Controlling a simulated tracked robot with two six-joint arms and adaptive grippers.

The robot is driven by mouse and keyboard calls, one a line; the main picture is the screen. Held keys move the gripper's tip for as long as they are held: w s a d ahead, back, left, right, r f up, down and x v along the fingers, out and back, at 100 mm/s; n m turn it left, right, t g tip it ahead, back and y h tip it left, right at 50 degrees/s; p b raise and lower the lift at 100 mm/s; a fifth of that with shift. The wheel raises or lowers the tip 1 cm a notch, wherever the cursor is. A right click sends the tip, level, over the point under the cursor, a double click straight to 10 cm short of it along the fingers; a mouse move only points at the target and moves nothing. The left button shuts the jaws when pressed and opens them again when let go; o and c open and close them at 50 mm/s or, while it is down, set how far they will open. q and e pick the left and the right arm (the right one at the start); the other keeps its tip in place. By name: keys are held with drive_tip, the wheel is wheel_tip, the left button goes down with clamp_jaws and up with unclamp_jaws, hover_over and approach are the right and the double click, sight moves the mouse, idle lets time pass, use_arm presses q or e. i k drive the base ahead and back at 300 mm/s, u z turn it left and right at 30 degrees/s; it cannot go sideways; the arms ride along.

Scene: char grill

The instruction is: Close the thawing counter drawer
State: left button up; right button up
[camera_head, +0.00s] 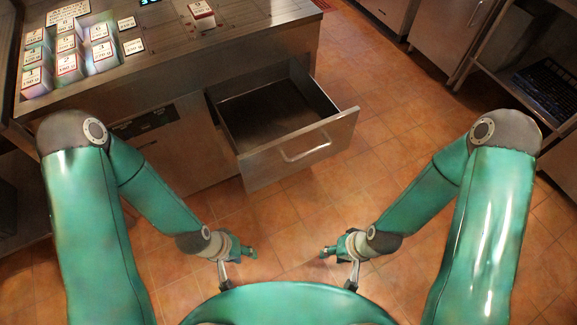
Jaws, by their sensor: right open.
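The thawing counter (190,75) stands at the upper left with a metal top. Its drawer (284,128) is pulled well out from the front and looks empty inside. The drawer front (262,166) faces the lower right and carries a bar handle (306,147). My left gripper (238,270) is open and empty, below the drawer front in the picture and apart from it. My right gripper (338,270) is open and empty, to the lower right of the drawer and apart from the handle.
Several labelled packs (68,65) sit in the counter top at the left, and one pack (201,10) lies farther right. Steel cabinets (452,38) and a rack with a dark tray (548,88) stand at the right. The tiled floor (380,130) between is clear.

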sight(278, 123)
drive_tip(key=u, duration=0.05)
drive_tip(key=k, duration=0.25)
drive_tip(key=z, duration=0.2)
drive_tip(key=i, duration=0.85)
drive_tip(key=u, duration=0.1)
drive_tip(key=k, duration=1)
drive_tip(key=u, duration=0.7)
drive_tip(key=i, duration=0.85)
drive_tip(key=z, duration=0.45)
